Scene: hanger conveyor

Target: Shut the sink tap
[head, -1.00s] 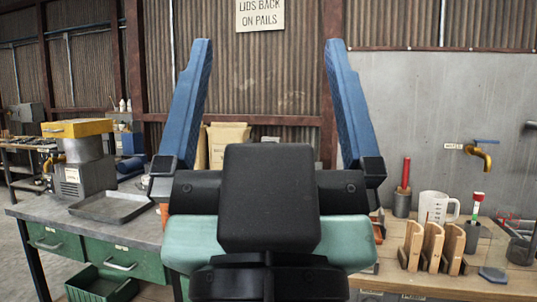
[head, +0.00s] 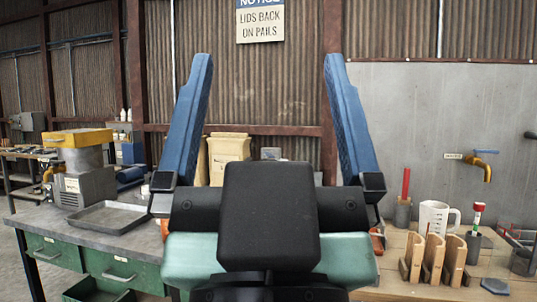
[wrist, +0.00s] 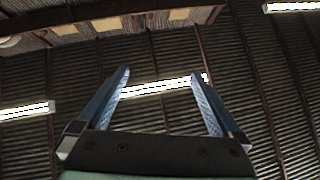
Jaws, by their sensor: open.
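A brass tap (head: 479,165) with a blue lever handle (head: 486,152) sticks out of the grey wall panel at the right in the head view. A small label is on the wall just left of it. My gripper (head: 268,75) is raised in the middle of the head view, its two blue fingers wide apart with nothing between them. It is well to the left of the tap. In the wrist view my gripper (wrist: 166,85) points up at the roof and lights, and the tap does not show there.
A wooden bench (head: 400,287) at right holds a white jug (head: 433,217), wooden blocks (head: 435,259) and pots with tools. A grey bench at left carries a tray (head: 110,216) and a yellow-topped machine (head: 80,160). The wall around the tap is bare.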

